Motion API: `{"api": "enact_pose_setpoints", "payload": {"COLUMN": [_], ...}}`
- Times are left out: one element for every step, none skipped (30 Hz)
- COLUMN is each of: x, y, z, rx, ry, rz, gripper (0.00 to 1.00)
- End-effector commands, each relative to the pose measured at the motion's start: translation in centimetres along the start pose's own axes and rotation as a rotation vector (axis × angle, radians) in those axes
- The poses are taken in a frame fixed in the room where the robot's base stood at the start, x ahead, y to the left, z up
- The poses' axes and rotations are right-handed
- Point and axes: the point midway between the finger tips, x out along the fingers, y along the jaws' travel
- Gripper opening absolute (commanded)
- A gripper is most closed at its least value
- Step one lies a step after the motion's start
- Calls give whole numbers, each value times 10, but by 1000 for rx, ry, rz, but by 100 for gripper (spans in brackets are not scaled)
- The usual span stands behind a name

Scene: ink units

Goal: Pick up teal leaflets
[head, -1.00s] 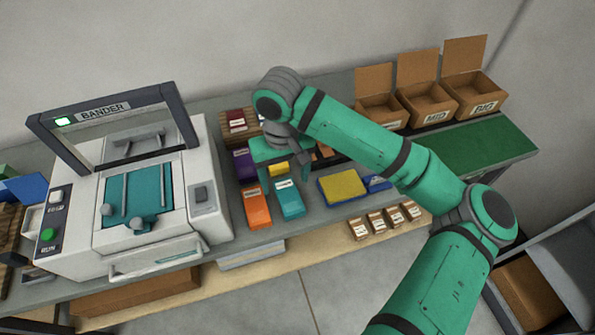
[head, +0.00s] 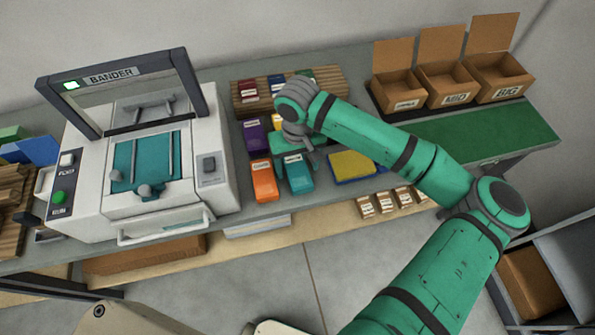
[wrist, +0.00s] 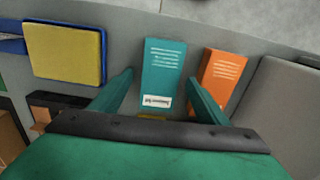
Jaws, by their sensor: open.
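The teal leaflets (head: 299,173) form a small stack lying on the grey bench, just right of the orange stack. They also show in the wrist view (wrist: 161,72), upper middle, with a white label at the near end. My gripper (wrist: 160,88) is open, its two green fingers on either side of the near part of the teal stack as seen from the wrist. In the head view my gripper (head: 297,146) is behind the teal stack, partly hidden by my own arm. I cannot tell whether the fingers touch the stack.
The orange stack (wrist: 220,77) is close beside the right finger. A yellow-topped blue pad (wrist: 64,53) lies left in the wrist view. The bander machine (head: 150,165) stands left of the stacks. Open cartons (head: 446,88) stand back right, by a clear green mat (head: 490,138).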

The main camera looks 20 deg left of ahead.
Motion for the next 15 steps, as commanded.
{"api": "enact_pose_setpoints", "payload": {"x": [5,7,9,10,11,11,11,11,11,11,11,11,11,11,11], "y": [0,0,0,0,0,0,0,0,0,0,0,0,0,0,0], "z": [0,0,0,0,0,0,0,0,0,0,0,0,0,0,0], "rx": [1,1,0,0,0,0,0,0,0,0,0,0,-1,-1,-1], "ry": [-1,-1,-1,-1,-1,-1,0,0,0,0,0,0,0,0,0], "rz": [0,0,0,0,-1,-1,-1,-1,-1,-1,-1,-1,-1,-1,0], "gripper": [69,69,69,69,69,69,69,69,69,69,69,59,52,45,35]}}
